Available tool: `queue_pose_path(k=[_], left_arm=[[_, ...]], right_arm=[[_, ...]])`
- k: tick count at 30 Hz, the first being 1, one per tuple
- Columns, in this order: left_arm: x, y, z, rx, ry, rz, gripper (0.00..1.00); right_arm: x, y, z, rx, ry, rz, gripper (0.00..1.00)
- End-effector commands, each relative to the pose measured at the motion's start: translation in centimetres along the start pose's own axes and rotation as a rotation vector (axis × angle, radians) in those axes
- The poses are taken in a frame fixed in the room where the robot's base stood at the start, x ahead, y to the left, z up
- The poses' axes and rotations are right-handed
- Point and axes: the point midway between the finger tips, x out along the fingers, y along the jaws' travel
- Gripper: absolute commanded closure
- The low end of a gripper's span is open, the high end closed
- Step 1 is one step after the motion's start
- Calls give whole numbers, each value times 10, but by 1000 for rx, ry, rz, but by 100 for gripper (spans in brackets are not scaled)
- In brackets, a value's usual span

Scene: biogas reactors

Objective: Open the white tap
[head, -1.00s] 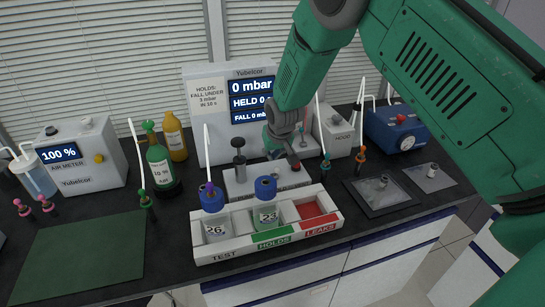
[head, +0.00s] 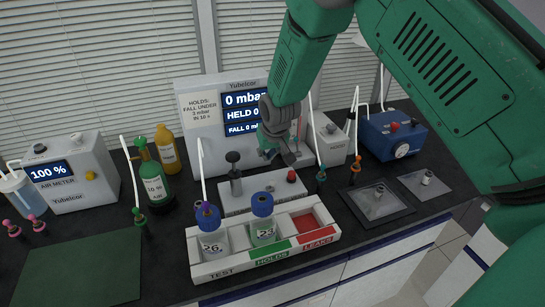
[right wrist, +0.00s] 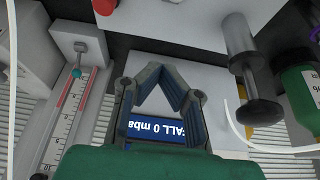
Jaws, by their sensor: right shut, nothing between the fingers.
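I cannot pick out a white tap for certain in either view. My right gripper (head: 284,156) is shut and empty. In the head view it hangs in front of the white Yubelcor display panel (head: 190,95), above the pale block with a red button (head: 291,176) and a dark-knobbed plunger (head: 234,168). In the right wrist view the fingers (right wrist: 165,68) meet over a pale surface. The plunger (right wrist: 243,65) stands to their right there. A graduated scale with red lines (right wrist: 70,115) and a small teal piece lies to their left. My left gripper is not in view.
A white rack (head: 262,262) with blue-capped bottles stands in front of the block. A green bottle (head: 153,180) and air meter (head: 75,175) are left. Teal (head: 320,178) and orange (head: 355,168) taps and a blue device (head: 393,133) are right. A green mat (head: 80,265) is clear.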

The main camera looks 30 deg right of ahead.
Motion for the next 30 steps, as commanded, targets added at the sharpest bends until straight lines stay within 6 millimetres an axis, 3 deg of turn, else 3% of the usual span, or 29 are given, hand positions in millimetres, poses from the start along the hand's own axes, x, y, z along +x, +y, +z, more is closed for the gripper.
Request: queue_pose_path(k=[6, 12, 30], left_arm=[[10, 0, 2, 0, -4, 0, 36], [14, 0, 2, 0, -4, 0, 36], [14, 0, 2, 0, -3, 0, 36]], right_arm=[[-33, 0, 32, -1, 5, 0, 100], [-47, -1, 48, -2, 1, 1, 100], [-52, 1, 52, 0, 2, 0, 100]])
